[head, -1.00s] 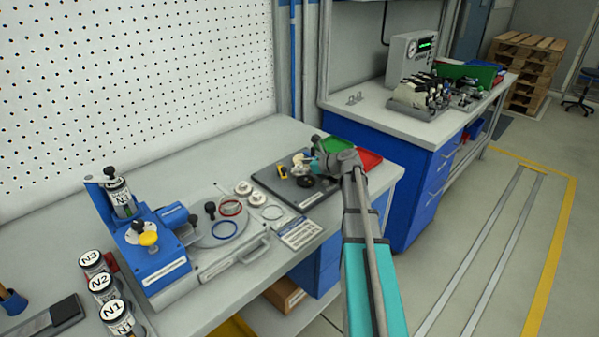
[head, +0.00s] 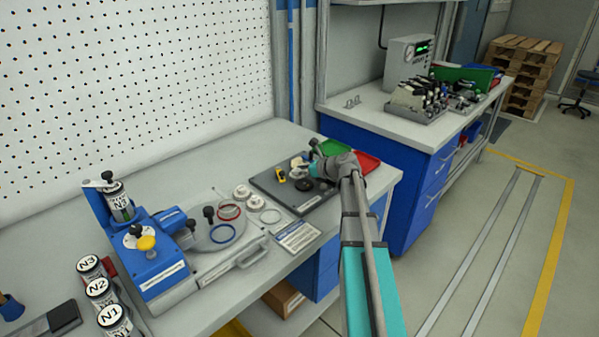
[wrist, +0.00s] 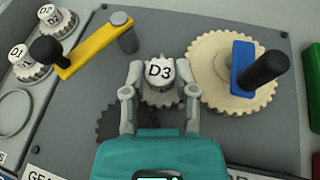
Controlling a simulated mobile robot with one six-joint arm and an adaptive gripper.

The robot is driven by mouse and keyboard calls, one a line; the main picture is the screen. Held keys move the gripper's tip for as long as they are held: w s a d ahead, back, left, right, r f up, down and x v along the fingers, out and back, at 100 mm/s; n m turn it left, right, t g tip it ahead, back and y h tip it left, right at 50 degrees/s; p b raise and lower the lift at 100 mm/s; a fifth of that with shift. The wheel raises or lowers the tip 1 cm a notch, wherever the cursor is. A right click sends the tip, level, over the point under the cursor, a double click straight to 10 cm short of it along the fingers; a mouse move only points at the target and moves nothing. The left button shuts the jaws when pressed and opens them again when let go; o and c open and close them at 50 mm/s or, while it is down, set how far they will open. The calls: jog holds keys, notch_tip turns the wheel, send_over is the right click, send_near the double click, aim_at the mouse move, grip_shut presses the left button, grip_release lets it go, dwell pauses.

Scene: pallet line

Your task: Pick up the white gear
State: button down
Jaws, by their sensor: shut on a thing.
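A small white gear marked D3 (wrist: 160,92) sits between the two fingers of my gripper (wrist: 160,70) in the wrist view. The gripper is shut on this gear, with one finger on each side. Whether the gear is clear of the dark board beneath it I cannot tell. In the head view my gripper (head: 312,168) is over the dark board (head: 312,203), and it hides the held gear there. Two more white gears, D1 (wrist: 22,68) and D2 (wrist: 56,22), stand at the left in the wrist view.
A large cream gear (wrist: 207,90) with a blue and black handle is close to the right finger. A yellow crank (wrist: 95,45) lies to the left. A dark gear (wrist: 112,124) is partly hidden by my gripper.

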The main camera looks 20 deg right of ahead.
jog(key=shift+r, duration=0.1)
jog(key=shift+r+p, duration=0.95)
jog(key=shift+p, duration=0.05)
jog(key=s+a+r+p, duration=0.2)
jog(key=s+r+p, duration=0.3)
jog(key=s, duration=0.1)
jog(key=s+a+r+p, duration=0.2)
jog(key=s+r+p, duration=0.4)
jog(key=s, duration=0.1)
jog(key=shift+s+a, duration=0.15)
jog(key=shift+a, duration=0.1)
jog(key=shift+s+d, duration=0.1)
jog(key=shift+d, duration=0.05)
